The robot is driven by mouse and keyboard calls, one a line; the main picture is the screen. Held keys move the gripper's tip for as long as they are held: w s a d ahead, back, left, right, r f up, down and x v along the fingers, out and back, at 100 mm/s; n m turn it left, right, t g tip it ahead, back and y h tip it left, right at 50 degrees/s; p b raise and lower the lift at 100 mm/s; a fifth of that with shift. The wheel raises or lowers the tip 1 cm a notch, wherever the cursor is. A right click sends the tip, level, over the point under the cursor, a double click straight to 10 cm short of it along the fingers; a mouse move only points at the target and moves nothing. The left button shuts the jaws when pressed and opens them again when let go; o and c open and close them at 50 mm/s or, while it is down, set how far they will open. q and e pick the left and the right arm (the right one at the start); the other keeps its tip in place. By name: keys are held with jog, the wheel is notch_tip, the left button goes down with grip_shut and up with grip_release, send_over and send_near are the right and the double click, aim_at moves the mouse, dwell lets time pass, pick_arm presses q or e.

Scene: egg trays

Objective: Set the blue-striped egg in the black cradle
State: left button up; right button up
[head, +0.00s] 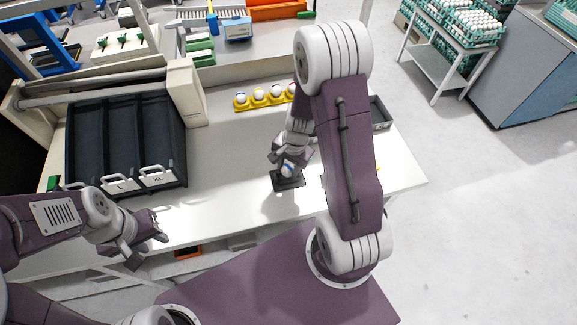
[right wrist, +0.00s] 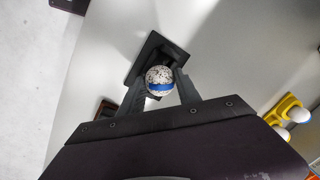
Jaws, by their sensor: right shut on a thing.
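The blue-striped egg (right wrist: 160,80), white with dark speckles and a blue band, is between the fingers of my right gripper (right wrist: 160,90). In the head view the egg (head: 287,169) shows just over the black cradle (head: 290,183), which stands near the table's front edge. In the right wrist view the cradle (right wrist: 148,50) lies behind the egg, partly hidden by it and the fingers. I cannot tell whether the egg touches the cradle. My right gripper (head: 287,163) is shut on the egg. My left gripper (head: 158,227) is empty and open near the table's front left edge.
A yellow holder (head: 241,104) with several eggs stands further back on the white table (head: 225,150). A black sorting rack (head: 75,150) with L and XL labels is at the left. A grey bin (head: 381,115) sits at the right, partly behind my right arm.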

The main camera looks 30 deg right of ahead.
jog(key=shift+f+b, duration=0.4)
jog(key=shift+f, duration=0.1)
jog(key=o, duration=0.8)
jog(key=shift+r, duration=0.35)
jog(key=r+p, duration=0.1)
jog(key=r, duration=0.4)
jog(key=s+r+p, duration=0.1)
jog(key=r, duration=0.2)
jog(key=shift+d+r+p, duration=0.2)
jog(key=shift+d+p, duration=0.05)
jog(key=shift+p, duration=0.05)
